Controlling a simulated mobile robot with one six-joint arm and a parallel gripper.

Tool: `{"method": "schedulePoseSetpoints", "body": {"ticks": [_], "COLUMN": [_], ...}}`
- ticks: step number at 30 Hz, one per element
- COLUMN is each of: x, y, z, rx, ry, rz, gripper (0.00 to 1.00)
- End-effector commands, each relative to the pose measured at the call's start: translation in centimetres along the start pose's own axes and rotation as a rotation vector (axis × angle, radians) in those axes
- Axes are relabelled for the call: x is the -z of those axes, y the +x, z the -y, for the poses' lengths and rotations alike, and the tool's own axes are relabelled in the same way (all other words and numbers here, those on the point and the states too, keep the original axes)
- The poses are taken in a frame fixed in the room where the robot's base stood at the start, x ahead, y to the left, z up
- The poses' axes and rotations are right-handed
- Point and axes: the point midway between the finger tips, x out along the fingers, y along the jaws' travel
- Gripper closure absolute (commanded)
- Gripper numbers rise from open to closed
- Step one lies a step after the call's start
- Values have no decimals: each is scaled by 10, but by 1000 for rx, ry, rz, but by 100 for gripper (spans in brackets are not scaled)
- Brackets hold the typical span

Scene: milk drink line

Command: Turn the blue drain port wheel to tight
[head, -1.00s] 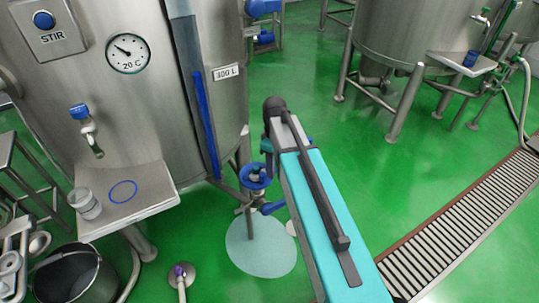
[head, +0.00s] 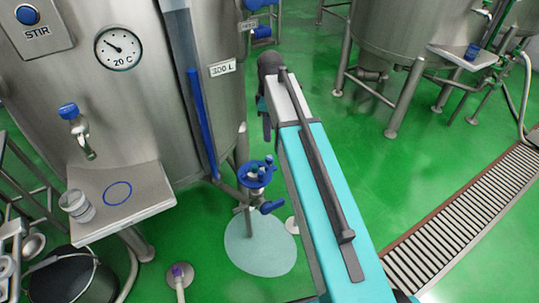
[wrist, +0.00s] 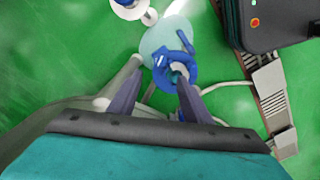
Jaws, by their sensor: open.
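The blue drain port wheel (head: 257,173) sits on a thin upright pipe at the foot of the large steel tank, with an upright knob on its rim. A blue lever handle (head: 271,207) sticks out below it. In the wrist view the wheel (wrist: 163,72) shows just beyond and between the fingers, nearer the right one. My gripper (wrist: 157,82) is open and empty, pointing down from above the wheel. I cannot tell whether the right finger touches the wheel. In the head view my arm hides most of the gripper. The tight mark cannot be read.
The tank (head: 130,100) stands close on the left, with a small steel shelf (head: 125,195) bearing a clear cup (head: 77,205). A dark bucket (head: 75,278) and a hose end (head: 178,275) are on the floor. A pale disc (head: 260,245) lies beneath the wheel.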

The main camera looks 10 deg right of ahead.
Motion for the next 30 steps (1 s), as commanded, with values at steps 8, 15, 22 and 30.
{"method": "schedulePoseSetpoints", "body": {"ticks": [8,15,22,30], "x": [0,0,1,1], "y": [17,43,71,103], "z": [1,1,1,1], "rx": [1,2,1,2], "ry": [0,0,-1,-1], "rz": [1,1,1,1], "gripper": [56,56,56,56]}}
